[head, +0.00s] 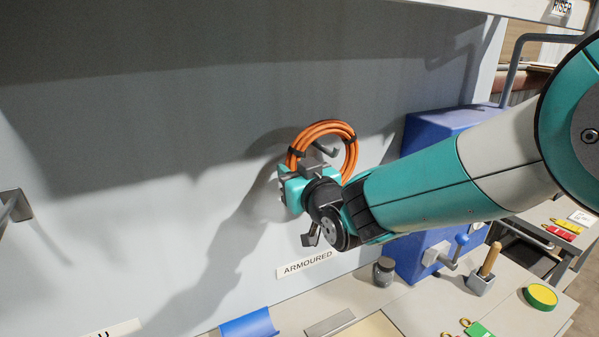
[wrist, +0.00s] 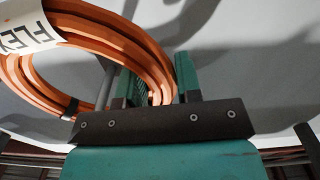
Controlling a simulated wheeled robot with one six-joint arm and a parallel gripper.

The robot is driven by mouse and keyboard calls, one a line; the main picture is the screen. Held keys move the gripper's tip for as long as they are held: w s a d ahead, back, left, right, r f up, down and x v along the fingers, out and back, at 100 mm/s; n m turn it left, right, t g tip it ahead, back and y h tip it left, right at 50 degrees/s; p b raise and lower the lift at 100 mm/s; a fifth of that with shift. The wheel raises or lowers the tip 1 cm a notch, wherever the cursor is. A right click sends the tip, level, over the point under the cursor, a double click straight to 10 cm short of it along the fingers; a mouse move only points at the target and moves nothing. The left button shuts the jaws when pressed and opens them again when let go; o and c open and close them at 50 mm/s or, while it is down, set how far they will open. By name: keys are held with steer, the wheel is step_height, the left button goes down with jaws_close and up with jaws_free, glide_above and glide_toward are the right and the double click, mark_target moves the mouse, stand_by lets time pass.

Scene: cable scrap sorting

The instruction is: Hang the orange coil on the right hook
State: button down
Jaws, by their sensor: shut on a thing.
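The orange coil (head: 349,137) is a ring of cable with black ties, upright in front of the grey-white back panel. My gripper (wrist: 156,82) is shut on the coil's lower part; in the head view its teal body (head: 293,190) is below the ring. The right hook (head: 326,149), a grey peg, shows inside the ring's opening. In the wrist view a grey rod (wrist: 104,88) also shows within the coil (wrist: 100,35). I cannot tell whether the coil rests on the hook. A white tag (wrist: 28,30) reading "FLE…" is on the coil.
Another hook (head: 14,206) is at the far left of the panel. An "ARMOURED" label (head: 305,264) is below the right hook. A blue machine (head: 427,135) stands right, behind my arm. A dark jar (head: 384,271) and a yellow-green disc (head: 540,296) are on the bench.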

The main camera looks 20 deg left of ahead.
steer(key=shift+p+x, duration=0.35)
steer(key=shift+x, duration=0.5)
steer(key=b, duration=0.1)
steer(key=f+b, duration=0.2)
steer(key=shift+w+a+f, duration=0.1)
steer(key=shift+w+a, duration=0.25)
steer(key=shift+a, duration=0.05)
steer(key=c, duration=0.8)
jaws_free()
steer(key=shift+o, duration=0.4)
steer(key=shift+f, duration=0.1)
steer(key=shift+f+b, duration=0.1)
steer(key=shift+b, duration=0.2)
